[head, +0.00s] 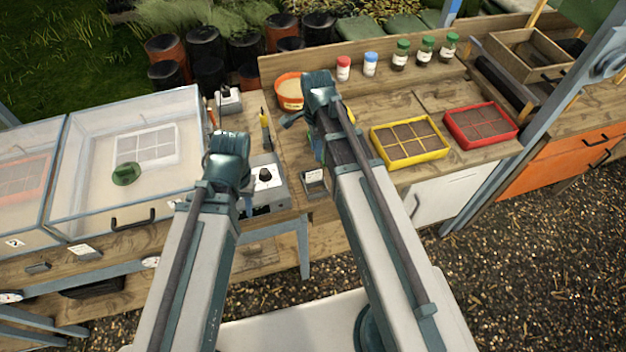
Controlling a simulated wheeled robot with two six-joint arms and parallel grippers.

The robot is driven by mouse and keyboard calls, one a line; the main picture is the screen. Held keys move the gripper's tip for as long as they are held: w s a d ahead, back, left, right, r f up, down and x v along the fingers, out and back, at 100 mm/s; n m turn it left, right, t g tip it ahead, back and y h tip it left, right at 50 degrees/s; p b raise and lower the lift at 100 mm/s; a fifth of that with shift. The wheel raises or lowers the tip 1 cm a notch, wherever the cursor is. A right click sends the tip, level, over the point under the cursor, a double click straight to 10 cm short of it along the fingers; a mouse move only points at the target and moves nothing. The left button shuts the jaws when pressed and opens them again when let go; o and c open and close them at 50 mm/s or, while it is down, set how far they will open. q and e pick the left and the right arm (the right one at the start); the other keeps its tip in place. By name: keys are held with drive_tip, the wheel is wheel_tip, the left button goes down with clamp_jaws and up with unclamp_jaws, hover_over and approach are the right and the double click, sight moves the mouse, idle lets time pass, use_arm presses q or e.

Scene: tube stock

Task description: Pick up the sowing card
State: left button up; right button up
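A small dark-framed piece with a pale written face, which looks like the sowing card (314,178), stands near the front edge of the wooden bench, just left of my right forearm. I cannot read its writing. My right gripper (318,142) is over the bench behind the card, mostly hidden by its own wrist and arm. My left gripper (246,198) is beside the grey box with a dial, left of the card, and is mostly hidden by its wrist. Neither gripper's fingers show clearly.
A yellow seed tray (409,157) and a red one (479,141) lie on the bench's right. An orange tub (289,104) and several lidded jars (401,62) stand behind. The grey dial box (267,180) is left of the card. A clear-lidded frame (190,97) fills the left.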

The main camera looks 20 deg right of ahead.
sight(314, 173)
wheel_tip(314, 173, down, 8)
drive_tip(key=b, duration=0.7)
drive_tip(key=shift+r, duration=0.15)
drive_tip(key=f+b, duration=0.5)
drive_tip(key=shift+w+a+f, duration=0.15)
drive_tip(key=shift+w+a, duration=0.05)
clamp_jaws()
